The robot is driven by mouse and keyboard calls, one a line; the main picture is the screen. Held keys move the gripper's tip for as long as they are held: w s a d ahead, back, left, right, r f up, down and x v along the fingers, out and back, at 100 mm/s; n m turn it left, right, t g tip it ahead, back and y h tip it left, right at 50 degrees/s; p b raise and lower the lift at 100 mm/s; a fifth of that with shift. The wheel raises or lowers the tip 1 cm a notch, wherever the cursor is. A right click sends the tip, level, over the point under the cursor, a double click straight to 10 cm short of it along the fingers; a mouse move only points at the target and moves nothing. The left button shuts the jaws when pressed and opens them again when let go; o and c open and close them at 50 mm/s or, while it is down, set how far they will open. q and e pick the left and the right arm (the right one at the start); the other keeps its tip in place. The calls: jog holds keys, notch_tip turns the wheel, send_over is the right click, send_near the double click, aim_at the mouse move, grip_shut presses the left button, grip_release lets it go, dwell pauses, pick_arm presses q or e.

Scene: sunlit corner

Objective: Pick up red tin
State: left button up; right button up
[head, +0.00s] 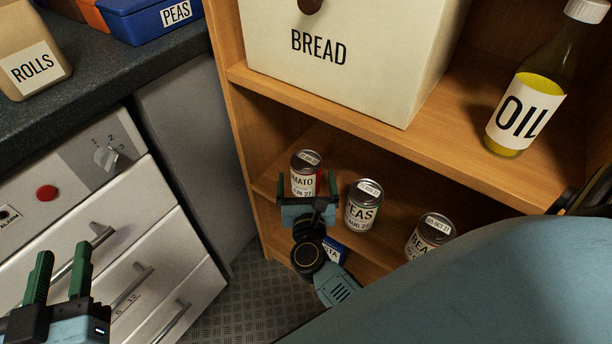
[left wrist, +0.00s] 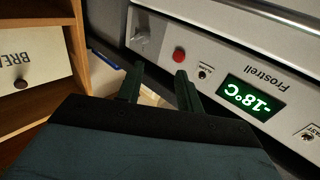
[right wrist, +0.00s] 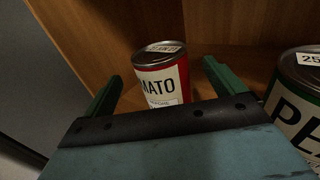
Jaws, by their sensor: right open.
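The red tin (head: 307,174), labelled with letters ending in "MATO", stands upright on the lower shelf at its left end. In the right wrist view the red tin (right wrist: 163,75) stands ahead, between and beyond the fingertips. My right gripper (head: 308,203) is open in front of it; the right wrist view shows its two green fingers (right wrist: 162,82) apart with nothing held. In the head view the gripper hides the tin's lower part. My left gripper (head: 61,274) is open and empty at the lower left, before the drawer unit; its fingers also show in the left wrist view (left wrist: 158,84).
A green PEAS tin (head: 363,206) stands close to the right of the red tin, and another tin (head: 430,236) further right. A blue pack (head: 334,250) sits lower down. The upper shelf (head: 420,150) overhangs, bearing a BREAD box (head: 340,60) and an OIL bottle (head: 525,110).

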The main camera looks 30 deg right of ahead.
aim_at(306, 165)
jog(key=b+x, duration=0.1)
jog(key=x, duration=0.4)
jog(key=shift+r, duration=0.1)
pick_arm(q)
jog(key=r+t, duration=0.1)
jog(key=r, duration=0.1)
jog(key=r+t+h, duration=0.1)
jog(key=r, duration=0.1)
jog(key=shift+s+d+t, duration=0.25)
jog(key=shift+d+t, duration=0.05)
pick_arm(e)
jog(key=shift+c, duration=0.3)
jog(key=c, duration=1.2)
jog(key=shift+c, duration=0.7)
jog(key=shift+r, duration=0.15)
